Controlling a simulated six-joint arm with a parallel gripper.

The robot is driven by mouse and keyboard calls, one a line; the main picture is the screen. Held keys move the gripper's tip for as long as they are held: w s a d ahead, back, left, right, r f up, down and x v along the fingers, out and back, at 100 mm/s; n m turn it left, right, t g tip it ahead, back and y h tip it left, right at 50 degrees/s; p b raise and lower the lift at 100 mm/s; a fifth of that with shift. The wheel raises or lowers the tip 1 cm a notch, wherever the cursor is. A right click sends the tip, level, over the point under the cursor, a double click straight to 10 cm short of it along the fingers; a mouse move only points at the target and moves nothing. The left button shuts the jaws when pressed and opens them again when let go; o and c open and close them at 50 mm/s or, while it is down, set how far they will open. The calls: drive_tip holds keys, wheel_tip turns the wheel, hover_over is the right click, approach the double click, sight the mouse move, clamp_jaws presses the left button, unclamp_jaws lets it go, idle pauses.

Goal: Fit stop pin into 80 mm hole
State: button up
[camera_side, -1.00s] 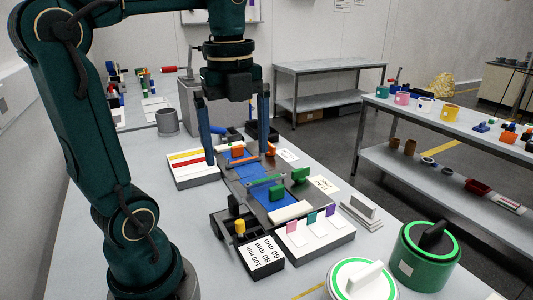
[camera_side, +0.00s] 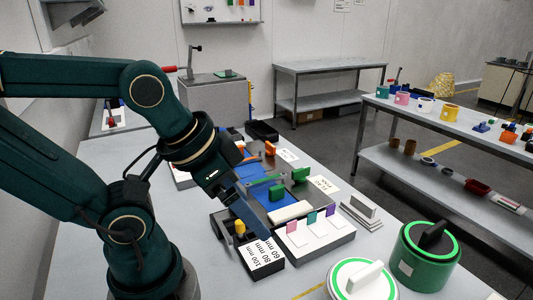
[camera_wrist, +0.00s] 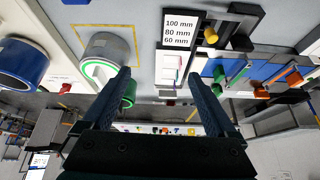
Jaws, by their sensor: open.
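The stop pin (camera_side: 240,227), with a yellow head, stands upright in the dark block (camera_side: 262,268) behind the white label reading 100, 80 and 60 mm. I cannot tell which hole it is in, as the holes do not show clearly. In the wrist view the yellow head (camera_wrist: 210,35) is beside the label (camera_wrist: 180,32). My gripper (camera_side: 264,234) is tilted, with its fingers pointing down and right, close to the block in the side picture. In the wrist view my gripper (camera_wrist: 160,77) is open, with nothing between its fingers.
A white stand with coloured tabs (camera_side: 315,236) is right of the block. Behind are a blue fixture plate with a green block (camera_side: 300,174) and an orange block. Green-ringed drums (camera_side: 430,255) stand at front right. Bare bench lies left of the drums.

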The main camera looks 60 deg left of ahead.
drive_tip(key=c, duration=0.4)
drive_tip(key=shift+n, duration=0.3)
drive_tip(key=n+g+h, duration=0.2)
drive_tip(key=n+g, duration=0.4)
drive_tip(key=n, duration=3)
hover_over(240, 226)
drive_tip(key=a, duration=0.2)
drive_tip(key=f, duration=0.6)
drive_tip(key=shift+w+d+f, duration=0.2)
drive_tip(key=shift+w+d, duration=0.05)
drive_tip(key=shift+w, duration=0.05)
drive_tip(key=shift+s+f, duration=0.1)
drive_tip(key=shift+f, duration=0.3)
drive_tip(key=shift+d+f, duration=0.15)
drive_tip(key=shift+f, duration=0.95)
drive_tip(key=shift+d+f, duration=0.1)
drive_tip(key=shift+f, duration=0.95)
